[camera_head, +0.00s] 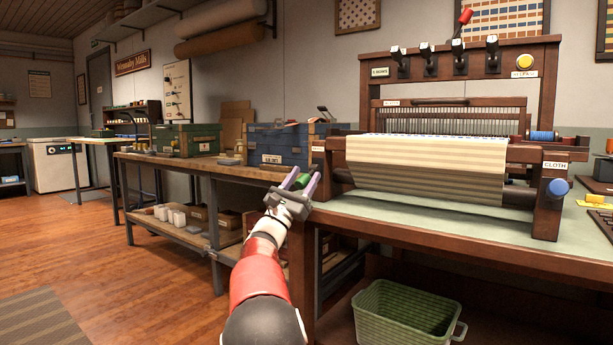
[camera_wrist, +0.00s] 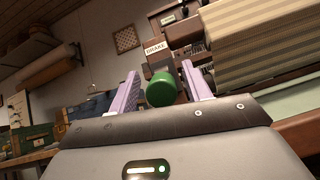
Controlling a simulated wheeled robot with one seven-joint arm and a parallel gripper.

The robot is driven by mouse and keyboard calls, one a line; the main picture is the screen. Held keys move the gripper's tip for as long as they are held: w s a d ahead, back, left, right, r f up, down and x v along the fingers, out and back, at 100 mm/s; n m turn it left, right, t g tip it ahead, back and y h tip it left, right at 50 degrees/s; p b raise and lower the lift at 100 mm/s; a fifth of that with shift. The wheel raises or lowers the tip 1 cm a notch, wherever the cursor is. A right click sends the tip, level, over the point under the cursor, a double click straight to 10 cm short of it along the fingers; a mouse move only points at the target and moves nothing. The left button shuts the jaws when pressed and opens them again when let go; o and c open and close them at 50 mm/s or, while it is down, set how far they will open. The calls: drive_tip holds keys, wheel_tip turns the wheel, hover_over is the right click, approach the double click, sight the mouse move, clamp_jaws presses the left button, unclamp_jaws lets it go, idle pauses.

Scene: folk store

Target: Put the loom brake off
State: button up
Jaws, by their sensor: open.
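The wooden loom (camera_head: 548,195) stands on the green-topped table at the right, with striped cloth on its front roller. A white plate reading BRAKE (camera_wrist: 156,48) shows in the wrist view, just above a green brake knob (camera_wrist: 160,91). In the head view the green knob (camera_head: 302,181) is at the loom's left front. My gripper (camera_head: 303,183) is open, its two purple fingers on either side of the knob. In the wrist view the knob lies between the fingers (camera_wrist: 163,88), with small gaps beside it. The shaft behind the knob is mostly hidden.
A blue crate (camera_head: 276,147) and a green box (camera_head: 186,139) stand on the workbench to the left. A green basket (camera_head: 408,312) is below the loom table. A blue knob (camera_head: 557,188) sticks out at the loom's right front.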

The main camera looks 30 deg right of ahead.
drive_tip(key=v, duration=0.5)
drive_tip(key=shift+s+a+f, duration=0.1)
drive_tip(key=shift+a+f, duration=0.15)
drive_tip(key=shift+f, duration=0.05)
drive_tip(key=shift+a, duration=0.1)
idle(0.4)
